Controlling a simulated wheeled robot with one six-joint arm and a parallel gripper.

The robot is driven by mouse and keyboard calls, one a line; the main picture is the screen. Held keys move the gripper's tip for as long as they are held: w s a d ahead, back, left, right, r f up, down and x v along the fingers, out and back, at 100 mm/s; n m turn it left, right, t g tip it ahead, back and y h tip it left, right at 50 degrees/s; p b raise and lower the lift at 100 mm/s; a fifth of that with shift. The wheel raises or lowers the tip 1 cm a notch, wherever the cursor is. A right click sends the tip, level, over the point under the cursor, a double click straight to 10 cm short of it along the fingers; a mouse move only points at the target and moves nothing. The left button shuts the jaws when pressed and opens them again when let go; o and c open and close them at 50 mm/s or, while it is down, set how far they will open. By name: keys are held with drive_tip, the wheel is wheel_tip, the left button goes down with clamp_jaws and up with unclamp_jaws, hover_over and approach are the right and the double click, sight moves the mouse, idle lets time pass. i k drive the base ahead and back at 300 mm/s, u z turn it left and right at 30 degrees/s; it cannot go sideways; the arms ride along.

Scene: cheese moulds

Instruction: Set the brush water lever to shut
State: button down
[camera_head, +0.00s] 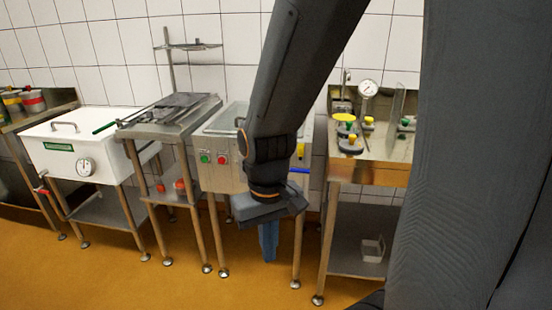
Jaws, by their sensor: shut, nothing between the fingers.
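A short blue lever (299,170) sticks out, roughly level, at the right side of a steel cabinet (222,178) with a green and a red button; I cannot tell for certain that it is the brush water lever. Its left end is hidden behind my arm. My gripper (268,244) hangs in front of the cabinet, pointing down, with its blue fingers together and empty. In the picture it is below and to the left of the blue lever, apart from it. A yellow part (300,150) shows just above the lever.
A white vat (90,150) with a dial and a red-handled tap (42,191) stands at the left. A steel rack table (168,112) is beside it. A steel bench (345,172) with a gauge and yellow knobs is at the right. Orange floor in front is clear.

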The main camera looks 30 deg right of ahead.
sight(299, 171)
drive_tip(key=z, duration=2.35)
drive_tip(key=k, duration=1.1)
drive_tip(key=u, duration=1.15)
drive_tip(key=i, duration=1)
